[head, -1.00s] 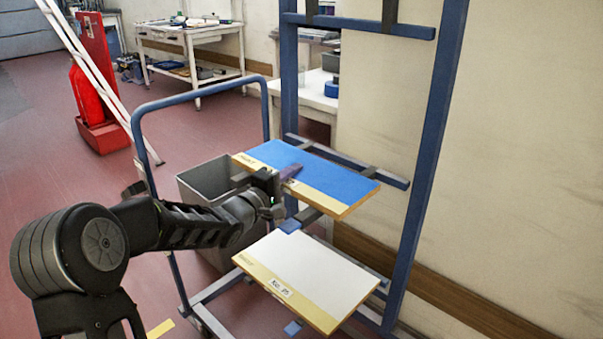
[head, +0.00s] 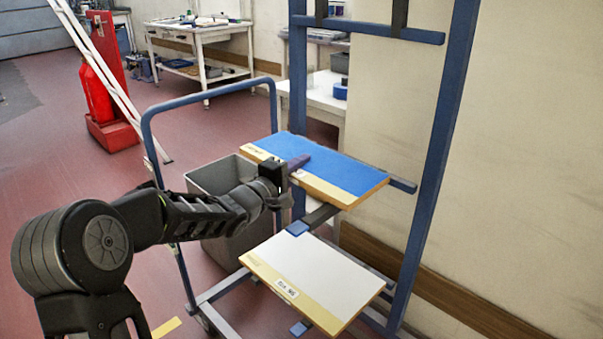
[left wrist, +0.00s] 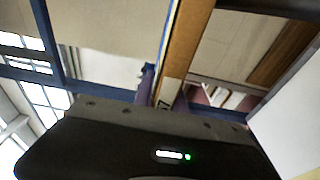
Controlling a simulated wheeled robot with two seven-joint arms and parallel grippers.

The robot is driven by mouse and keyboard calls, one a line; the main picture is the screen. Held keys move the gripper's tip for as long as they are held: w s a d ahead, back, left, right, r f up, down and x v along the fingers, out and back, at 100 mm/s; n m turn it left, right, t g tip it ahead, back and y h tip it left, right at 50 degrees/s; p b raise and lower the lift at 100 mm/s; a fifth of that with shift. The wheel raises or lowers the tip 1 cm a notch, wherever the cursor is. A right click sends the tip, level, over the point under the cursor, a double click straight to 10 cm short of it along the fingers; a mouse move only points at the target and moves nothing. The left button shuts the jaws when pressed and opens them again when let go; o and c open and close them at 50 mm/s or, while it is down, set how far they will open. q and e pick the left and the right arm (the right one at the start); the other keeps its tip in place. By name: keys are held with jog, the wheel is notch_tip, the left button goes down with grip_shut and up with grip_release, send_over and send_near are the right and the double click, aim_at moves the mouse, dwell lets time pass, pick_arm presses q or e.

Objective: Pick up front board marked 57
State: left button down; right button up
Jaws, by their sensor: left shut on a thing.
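A board with a blue top and a bare wooden front strip (head: 345,172) is at the upper level of the blue rack. My left gripper (head: 292,170) is shut on its front edge, with a purple finger over the top. The board looks slightly above the rack's support arm (head: 322,214). In the left wrist view, the board's wooden edge (left wrist: 183,50) runs up from between the fingers (left wrist: 158,88). My right gripper is not in view.
A white-topped board (head: 318,278) with a small label, unreadable here, lies on the lower level. A grey bin (head: 205,180) stands behind my left arm, beside the blue rack frame (head: 440,150). The wall is close on the right. Open floor lies to the left.

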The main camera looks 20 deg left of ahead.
pick_arm(q)
notch_tip(320, 180, up, 7)
jog(key=shift+p, duration=1)
